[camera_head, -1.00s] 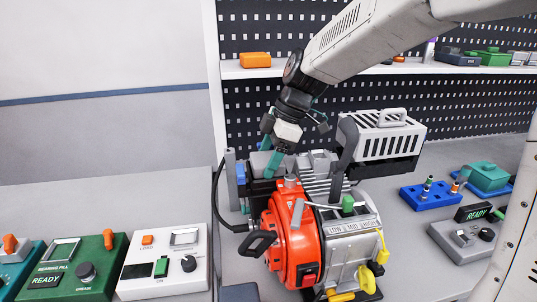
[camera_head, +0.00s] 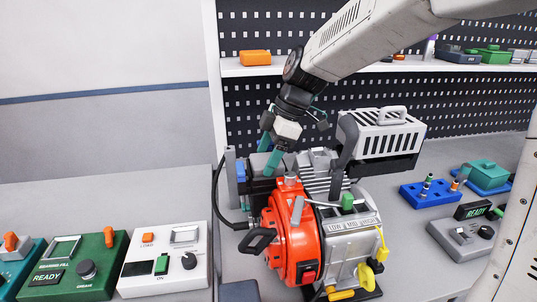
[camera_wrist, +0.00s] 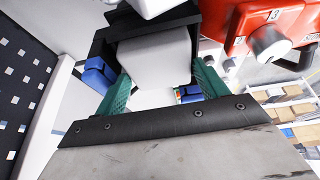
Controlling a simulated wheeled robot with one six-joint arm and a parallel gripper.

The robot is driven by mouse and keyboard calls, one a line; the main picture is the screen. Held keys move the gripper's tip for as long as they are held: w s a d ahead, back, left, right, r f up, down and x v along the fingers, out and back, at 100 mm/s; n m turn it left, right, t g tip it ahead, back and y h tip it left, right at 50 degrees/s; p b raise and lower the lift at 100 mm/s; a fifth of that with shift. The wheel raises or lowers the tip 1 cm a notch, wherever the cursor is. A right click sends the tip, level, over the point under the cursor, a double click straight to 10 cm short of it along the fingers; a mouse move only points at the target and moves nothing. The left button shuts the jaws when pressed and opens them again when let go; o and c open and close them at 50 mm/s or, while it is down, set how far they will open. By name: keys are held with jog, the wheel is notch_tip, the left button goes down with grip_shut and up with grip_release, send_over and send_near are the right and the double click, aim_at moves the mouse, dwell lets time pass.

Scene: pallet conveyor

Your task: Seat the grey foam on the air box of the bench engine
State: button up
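The grey foam (camera_wrist: 155,60) is a pale grey block in the wrist view. It lies within the black frame of the air box (camera_wrist: 101,48), with a dark rim around its far and side edges. In the head view the air box (camera_head: 258,184) is at the back left of the red and silver bench engine (camera_head: 290,235), partly hidden by my fingers. My gripper (camera_head: 268,155) points down over it. In the wrist view its green fingers (camera_wrist: 160,85) stand apart, one on each side of the foam. How deep the foam sits is hard to tell.
A white slotted cover (camera_head: 385,138) stands raised behind the engine at right. A black hose (camera_head: 219,195) curves at its left. Control boxes, one green (camera_head: 78,268) and one white (camera_head: 165,262), are at the front left. A blue tray (camera_head: 430,195) is at right.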

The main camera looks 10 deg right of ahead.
jog(key=shift+o, duration=0.8)
jog(key=shift+s+d+f, duration=0.1)
jog(key=shift+s+f, duration=0.25)
jog(key=shift+f, duration=0.5)
jog(key=shift+o, duration=0.2)
jog(key=v, duration=0.8)
jog(key=shift+w+a+r, duration=0.1)
jog(key=shift+w+a, duration=0.15)
jog(key=shift+w, duration=0.15)
jog(key=shift+d+r, duration=0.15)
jog(key=shift+r, duration=0.45)
